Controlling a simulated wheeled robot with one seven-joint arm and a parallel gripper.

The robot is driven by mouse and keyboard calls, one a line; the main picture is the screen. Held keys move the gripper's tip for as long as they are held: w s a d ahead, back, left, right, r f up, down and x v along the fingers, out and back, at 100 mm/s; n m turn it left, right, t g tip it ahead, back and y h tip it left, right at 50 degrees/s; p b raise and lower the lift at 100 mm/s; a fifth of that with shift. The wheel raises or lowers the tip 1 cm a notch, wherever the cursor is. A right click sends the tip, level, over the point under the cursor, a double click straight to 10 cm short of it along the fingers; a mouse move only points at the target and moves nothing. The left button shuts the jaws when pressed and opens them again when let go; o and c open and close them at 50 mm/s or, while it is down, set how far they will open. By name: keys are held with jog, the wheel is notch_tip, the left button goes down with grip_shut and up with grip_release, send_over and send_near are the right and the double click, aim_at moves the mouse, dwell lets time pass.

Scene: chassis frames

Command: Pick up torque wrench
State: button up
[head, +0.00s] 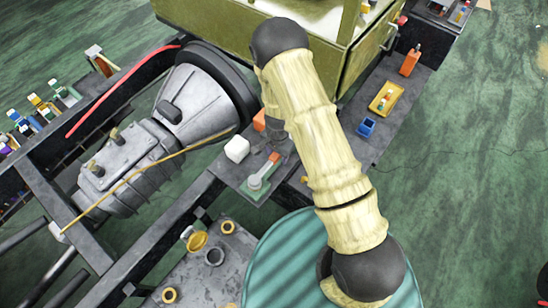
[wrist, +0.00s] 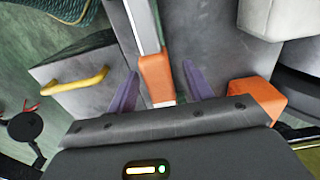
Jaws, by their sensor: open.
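The torque wrench appears to be the tool with a grey metal shaft and an orange handle (wrist: 156,76). In the wrist view its handle lies between the two purple fingers of my gripper (wrist: 161,70), with a gap on each side. The fingers are open. The shaft runs up and out of that view. In the head view the wrench (head: 263,172) lies on a dark ledge, its grey end over a small green pad and its orange end near my arm. My gripper is mostly hidden there behind my arm.
A white block (head: 237,149) and an orange block (head: 259,121) are left of my arm; the orange block (wrist: 257,94) is close to the right finger in the wrist view. A yellow tray (head: 386,97) and blue bin (head: 366,127) sit right.

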dwell(0.5)
grip_shut()
notch_tip(320, 180, up, 10)
jog(key=shift+r+b, duration=0.1)
jog(key=shift+b, duration=0.45)
dwell(0.6)
